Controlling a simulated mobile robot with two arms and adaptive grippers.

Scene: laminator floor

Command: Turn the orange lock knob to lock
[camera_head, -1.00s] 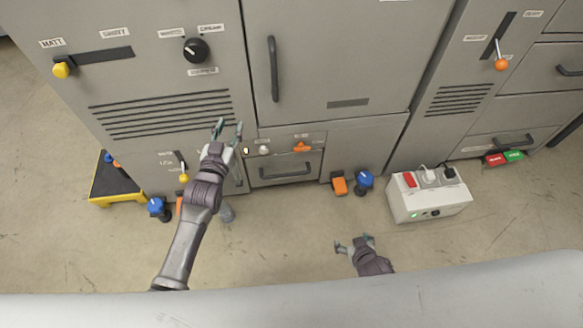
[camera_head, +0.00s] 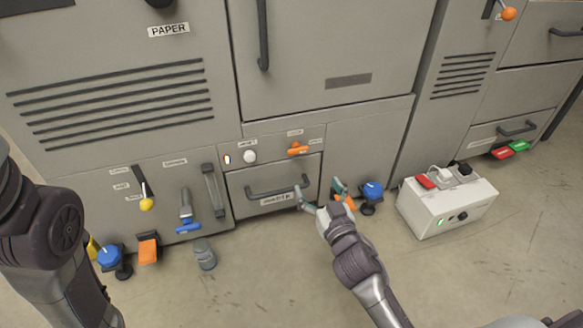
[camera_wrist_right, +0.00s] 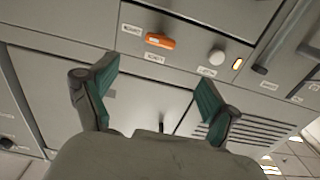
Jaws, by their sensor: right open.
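The orange lock knob (camera_head: 298,149) sits on the panel strip above a drawer, lying roughly level between small labels. It also shows in the right wrist view (camera_wrist_right: 160,40), above and between the fingers. My right gripper (camera_head: 320,196) is open and empty in front of the drawer's right side, below the knob and apart from it. Its teal-lined fingers (camera_wrist_right: 152,92) are spread in the wrist view. My left arm comes in at the left edge; its gripper is out of the picture.
A white round knob (camera_head: 250,156) and a small lit lamp are left of the orange knob. The drawer handle (camera_head: 280,189) juts out below. A blue knob (camera_head: 372,190) and a white power box (camera_head: 448,208) stand to the right. A grey cylinder (camera_head: 204,254) stands on the floor.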

